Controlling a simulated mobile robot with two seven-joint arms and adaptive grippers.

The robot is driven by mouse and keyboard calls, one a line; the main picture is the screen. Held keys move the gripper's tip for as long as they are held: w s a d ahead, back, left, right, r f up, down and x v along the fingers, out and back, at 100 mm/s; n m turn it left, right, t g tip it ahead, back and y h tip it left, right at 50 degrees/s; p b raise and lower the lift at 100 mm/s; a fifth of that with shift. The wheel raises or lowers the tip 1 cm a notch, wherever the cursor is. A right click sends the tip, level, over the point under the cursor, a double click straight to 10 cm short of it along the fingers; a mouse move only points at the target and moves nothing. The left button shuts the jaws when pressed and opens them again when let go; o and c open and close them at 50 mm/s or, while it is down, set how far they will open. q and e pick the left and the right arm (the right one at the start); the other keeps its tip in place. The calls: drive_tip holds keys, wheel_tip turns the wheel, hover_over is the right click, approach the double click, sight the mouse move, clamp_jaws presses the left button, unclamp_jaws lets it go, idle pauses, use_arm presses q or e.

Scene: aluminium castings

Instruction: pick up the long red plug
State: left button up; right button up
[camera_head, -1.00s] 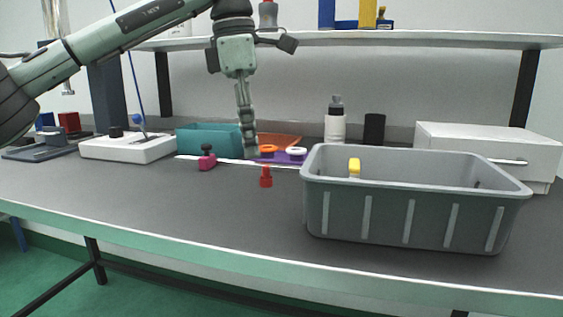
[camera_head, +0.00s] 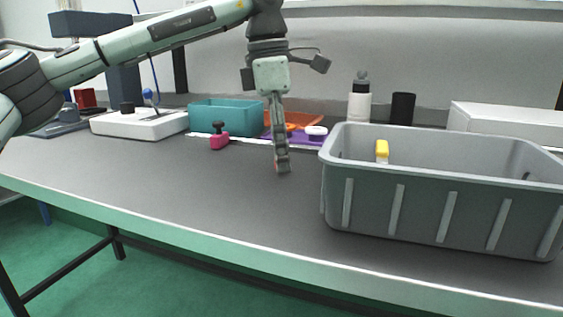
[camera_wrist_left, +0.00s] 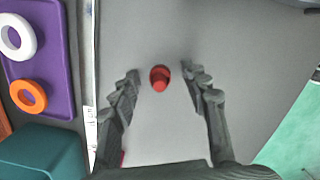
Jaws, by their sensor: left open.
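The long red plug (camera_wrist_left: 160,78) stands on the grey tabletop. In the left wrist view it is seen from above, between and slightly beyond the tips of my left gripper (camera_wrist_left: 161,80). The fingers are apart, with a gap on both sides of the plug. In the head view my left gripper (camera_head: 282,168) points down, low over the table, left of the grey bin. There its fingers hide nearly all of the plug. My right gripper is in no view.
A grey bin (camera_head: 400,205) with a yellow-topped thing (camera_head: 382,150) inside stands close to the right. Behind are a purple tray (camera_wrist_left: 60,60) with white and orange rings, a teal bin (camera_head: 225,118) and a pink clamp-like piece (camera_head: 219,138). The table's front left is clear.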

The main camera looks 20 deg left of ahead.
use_arm(q)
drive_tip(key=c, duration=0.8)
drive_tip(key=shift+r, duration=0.1)
